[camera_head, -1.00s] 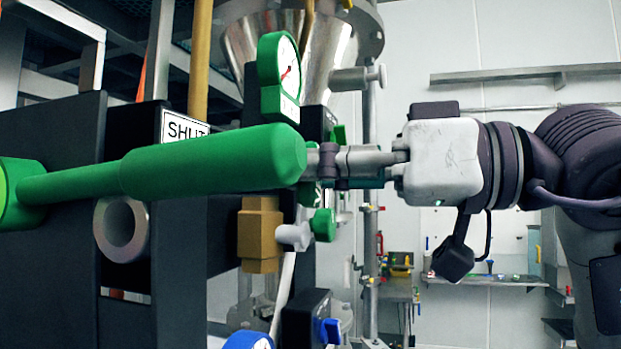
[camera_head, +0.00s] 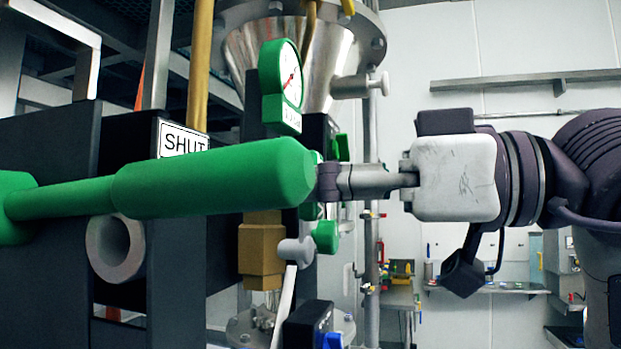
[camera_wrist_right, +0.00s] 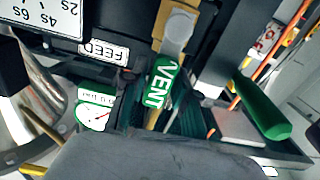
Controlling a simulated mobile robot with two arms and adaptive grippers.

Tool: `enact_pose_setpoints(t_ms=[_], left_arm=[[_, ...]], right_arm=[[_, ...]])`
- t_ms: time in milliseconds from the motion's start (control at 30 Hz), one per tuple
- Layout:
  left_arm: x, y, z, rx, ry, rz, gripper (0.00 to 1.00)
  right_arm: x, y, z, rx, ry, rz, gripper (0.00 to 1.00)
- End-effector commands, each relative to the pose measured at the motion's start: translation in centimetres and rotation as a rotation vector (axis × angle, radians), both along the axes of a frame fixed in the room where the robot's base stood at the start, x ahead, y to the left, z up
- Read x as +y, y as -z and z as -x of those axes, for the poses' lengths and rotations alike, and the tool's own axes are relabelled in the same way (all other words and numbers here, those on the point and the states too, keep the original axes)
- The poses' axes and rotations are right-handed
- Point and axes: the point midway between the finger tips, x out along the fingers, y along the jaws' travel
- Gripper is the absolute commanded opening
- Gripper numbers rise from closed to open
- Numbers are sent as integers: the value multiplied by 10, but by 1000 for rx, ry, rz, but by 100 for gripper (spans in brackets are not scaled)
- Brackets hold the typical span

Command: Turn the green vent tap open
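The vent tap shows in the right wrist view as a green piece labelled VENT (camera_wrist_right: 160,86), in front of a brass fitting with a grey knob. My right gripper (camera_head: 328,182) comes in from the right in the head view, its tips hidden behind the end of a large green handle. In the right wrist view its two dark fingers (camera_wrist_right: 158,112) lie on either side of the VENT piece. I cannot tell whether they touch it. My left gripper is not in view.
The large green handle (camera_head: 215,178) crosses the near foreground at left, close to my right gripper's tips. A green-framed gauge (camera_head: 281,85) stands above them. A brass valve (camera_head: 261,252) with a small green knob (camera_head: 325,237) is below. A SHUT label (camera_head: 184,139) is behind the handle.

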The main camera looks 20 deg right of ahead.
Motion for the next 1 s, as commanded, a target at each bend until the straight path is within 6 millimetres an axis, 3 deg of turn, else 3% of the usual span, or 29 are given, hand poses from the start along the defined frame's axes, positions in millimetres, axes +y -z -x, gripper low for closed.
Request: enact_pose_setpoints(t_ms=[100,467,1000], left_arm=[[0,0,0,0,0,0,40],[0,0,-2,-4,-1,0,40],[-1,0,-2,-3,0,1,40]], right_arm=[[0,-1,0,-1,0,-3,48],[-6,-3,3,-2,2,-8,48],[-89,-2,58,1,3,-8,48]])
